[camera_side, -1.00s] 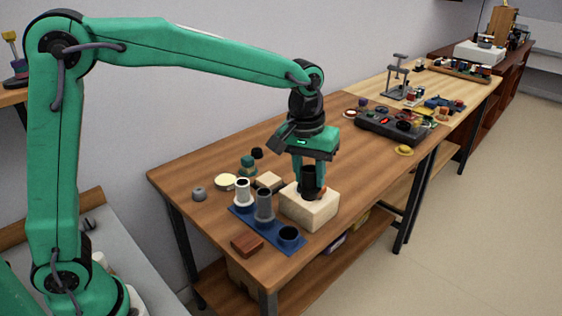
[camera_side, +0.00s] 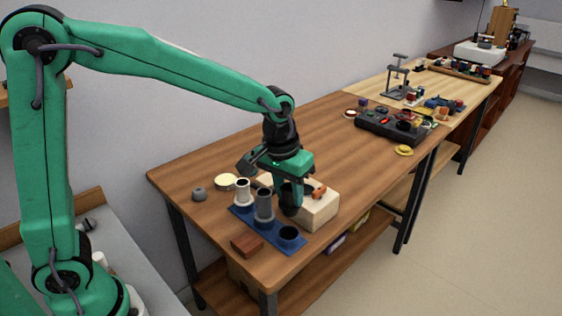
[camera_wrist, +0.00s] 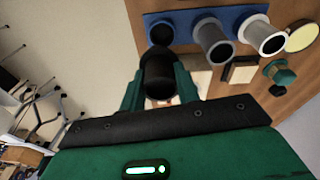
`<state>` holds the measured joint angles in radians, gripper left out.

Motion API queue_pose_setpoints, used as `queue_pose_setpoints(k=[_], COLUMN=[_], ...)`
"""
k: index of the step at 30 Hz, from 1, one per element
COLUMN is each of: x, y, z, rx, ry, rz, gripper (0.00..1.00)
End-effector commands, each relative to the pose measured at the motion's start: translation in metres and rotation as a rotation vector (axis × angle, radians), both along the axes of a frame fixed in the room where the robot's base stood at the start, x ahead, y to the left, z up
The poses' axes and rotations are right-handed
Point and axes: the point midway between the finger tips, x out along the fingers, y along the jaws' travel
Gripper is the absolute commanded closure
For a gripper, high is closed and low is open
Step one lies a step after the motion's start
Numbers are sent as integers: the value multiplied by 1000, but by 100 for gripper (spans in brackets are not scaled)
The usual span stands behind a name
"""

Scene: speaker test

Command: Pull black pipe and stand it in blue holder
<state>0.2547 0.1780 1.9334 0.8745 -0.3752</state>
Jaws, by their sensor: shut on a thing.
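My gripper (camera_side: 290,207) is shut on the black pipe (camera_wrist: 158,74), which shows clearly between the fingers in the wrist view. In the side view the fingers mostly hide the pipe, in front of the left part of the cream block (camera_side: 320,212). The blue holder (camera_side: 262,232) lies just left of and below my gripper. It bears a white pipe (camera_side: 242,192), a grey pipe (camera_side: 264,206) and an open black socket (camera_side: 288,235) at its near end. In the wrist view the socket (camera_wrist: 160,33) is just beyond the pipe's end.
A small orange thing (camera_side: 319,192) is on the cream block. A brown block (camera_side: 247,246) lies beside the holder near the table edge. A grey knob (camera_side: 199,194) and a round cream lid (camera_side: 225,182) sit to the left. The table behind is clear up to a black device (camera_side: 390,126).

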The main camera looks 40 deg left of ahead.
Motion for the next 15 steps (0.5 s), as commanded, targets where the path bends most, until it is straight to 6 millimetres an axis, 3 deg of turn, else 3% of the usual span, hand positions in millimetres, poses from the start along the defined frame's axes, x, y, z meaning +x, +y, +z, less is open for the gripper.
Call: queue_pose_setpoints(k=[15], x=[0], y=[0], z=[-40], rx=[1], ry=[2], rz=[1], gripper=[89])
